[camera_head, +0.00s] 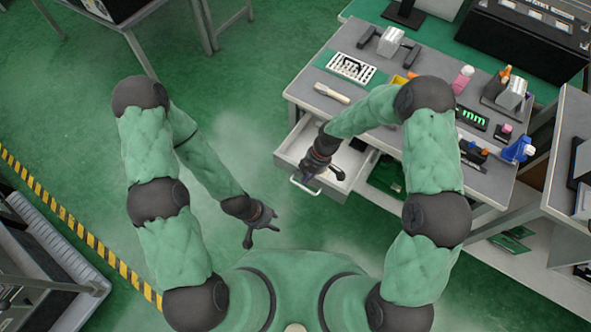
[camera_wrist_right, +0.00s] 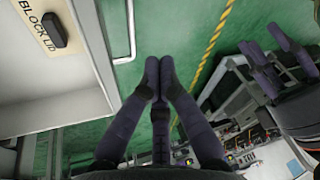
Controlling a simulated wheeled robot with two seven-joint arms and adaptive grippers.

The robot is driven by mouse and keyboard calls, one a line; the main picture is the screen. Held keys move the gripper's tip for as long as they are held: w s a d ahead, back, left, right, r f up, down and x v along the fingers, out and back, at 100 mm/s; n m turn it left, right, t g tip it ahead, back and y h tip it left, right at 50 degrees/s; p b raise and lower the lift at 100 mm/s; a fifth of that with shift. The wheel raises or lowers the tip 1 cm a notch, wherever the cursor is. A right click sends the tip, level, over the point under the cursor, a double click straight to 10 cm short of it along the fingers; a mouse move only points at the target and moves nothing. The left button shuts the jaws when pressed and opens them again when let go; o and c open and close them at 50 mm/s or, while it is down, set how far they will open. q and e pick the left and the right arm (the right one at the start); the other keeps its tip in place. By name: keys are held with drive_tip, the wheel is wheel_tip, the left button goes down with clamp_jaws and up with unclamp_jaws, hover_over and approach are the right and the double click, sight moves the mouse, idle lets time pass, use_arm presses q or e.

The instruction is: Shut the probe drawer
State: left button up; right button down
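The drawer (camera_head: 290,156) is a pale box pulled out from the grey-topped bench, with a bar handle (camera_head: 305,187) on its front. In the right wrist view its handle (camera_wrist_right: 131,40) is a white bar at top centre, left of green floor.
The bench top (camera_head: 310,92) carries a white rack (camera_head: 351,68), a pale handled tool (camera_head: 331,93), a blue bottle (camera_head: 517,150) and several small items. Green floor (camera_head: 240,95) left of the drawer is clear.

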sight(296, 169)
drive_tip(key=w+a+r+n+g+h+b, duration=0.15)
drive_tip(key=w+a+r+n, duration=0.35)
drive_tip(key=n, duration=0.6)
drive_tip(key=shift+t, duration=0.25)
drive_tip(key=b+x, duration=0.1)
drive_tip(key=x, duration=0.2)
drive_tip(key=w+d+b+x, duration=0.1)
drive_tip(key=x, duration=0.2)
drive_tip(key=b+x, duration=0.2)
drive_tip(key=x, duration=0.1)
drive_tip(key=shift+w+d+f, duration=0.1)
drive_tip(key=shift+w+f, duration=0.1)
drive_tip(key=shift+f, duration=0.05)
drive_tip(key=shift+w+d+r, duration=0.1)
drive_tip(key=shift+w+d, duration=0.35)
drive_tip(key=shift+w, duration=0.3)
